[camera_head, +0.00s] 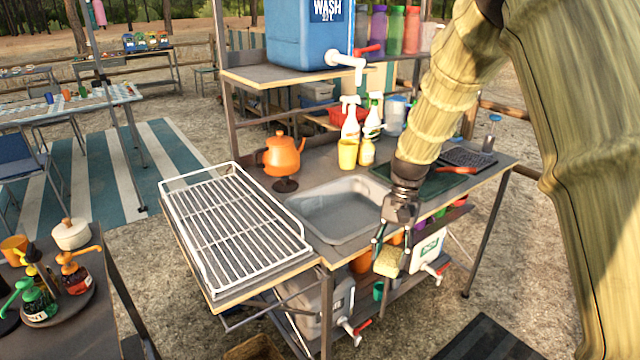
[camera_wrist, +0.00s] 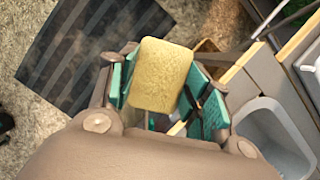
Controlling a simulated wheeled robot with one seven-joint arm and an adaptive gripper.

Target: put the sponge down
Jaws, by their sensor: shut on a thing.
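The sponge (camera_wrist: 160,75) is a yellow block held between the teal pads of my gripper (camera_wrist: 168,92) in the wrist view. In the head view the sponge (camera_head: 387,262) hangs low in my gripper (camera_head: 388,250), in front of the wash stand's front edge. My gripper is shut on it. The sponge appears clear of any surface, with the ground and a dark mat below it in the wrist view.
The grey sink basin (camera_head: 338,208) lies just behind and left of my gripper. A white wire drying rack (camera_head: 235,225) stands left of it. An orange kettle (camera_head: 284,155), spray bottles (camera_head: 350,120) and a dark green mat (camera_head: 425,180) occupy the counter.

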